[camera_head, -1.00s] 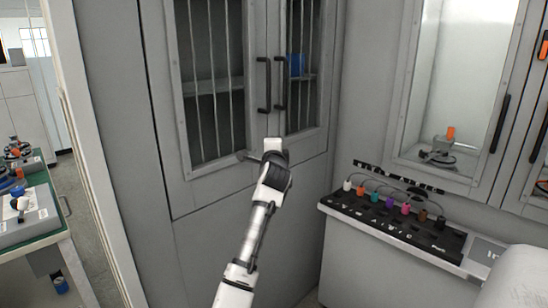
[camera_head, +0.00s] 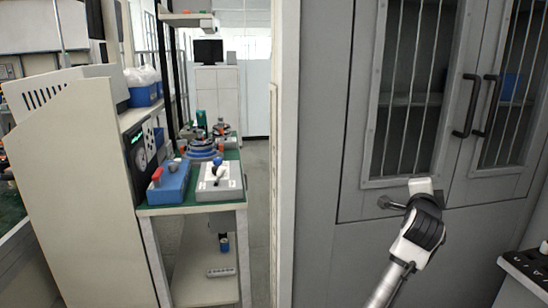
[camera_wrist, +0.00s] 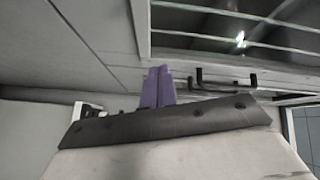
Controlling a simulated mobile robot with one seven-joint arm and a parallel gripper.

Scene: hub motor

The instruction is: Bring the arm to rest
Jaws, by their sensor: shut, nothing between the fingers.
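My arm reaches up from the lower right in the head view, in front of a grey cabinet (camera_head: 325,235). The arm's far end is bent and held up before the cabinet doors, and the fingers are hard to make out there. In the wrist view, my gripper (camera_wrist: 158,72) shows two purple fingers side by side, touching, with nothing between them. Cabinet bars and a dark handle (camera_wrist: 225,80) lie beyond the fingers in that view.
The cabinet has barred windows and two dark handles (camera_head: 466,106). To the left, a green-topped workbench (camera_head: 190,209) carries a blue box (camera_head: 168,186), a grey box (camera_head: 220,184) and other parts. A floor passage lies between bench and wall edge. A black-topped counter stands at lower right.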

